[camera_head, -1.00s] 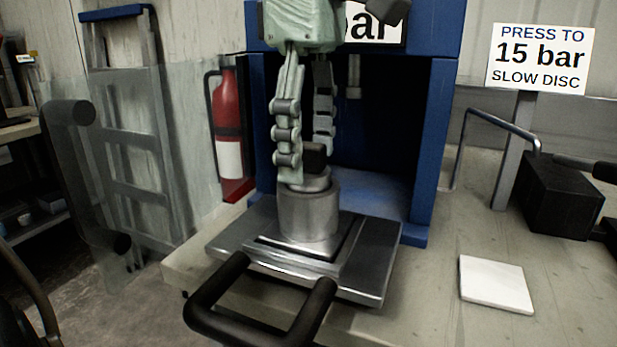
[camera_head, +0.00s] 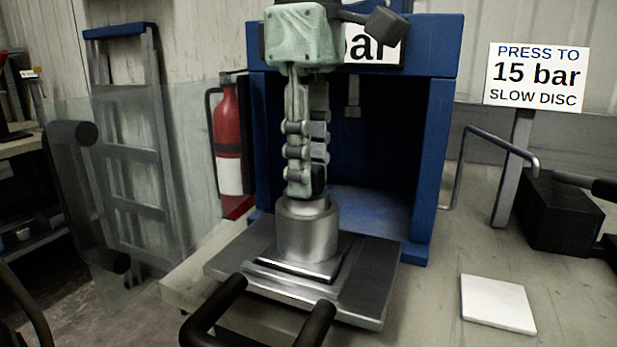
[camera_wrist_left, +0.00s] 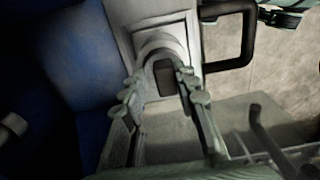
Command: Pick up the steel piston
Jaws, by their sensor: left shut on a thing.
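The steel piston (camera_head: 304,206) stands upright in the top of a steel cylinder (camera_head: 307,232), with only its upper part and dark grip showing. The dark grip (camera_wrist_left: 165,78) also shows in the left wrist view. My left gripper (camera_head: 305,188) points straight down from above and is shut on the piston's grip. In the left wrist view my left gripper's fingers (camera_wrist_left: 157,88) lie on either side of the grip. The lower part of the piston is hidden inside the cylinder. I do not make out my right gripper in either view.
The cylinder stands on a metal tray (camera_head: 370,275) with a black handle (camera_head: 215,310) in front. A blue press frame (camera_head: 435,150) rises behind. A white tile (camera_head: 498,304) and a black block (camera_head: 560,212) are on the right. A red fire extinguisher (camera_head: 228,135) stands left.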

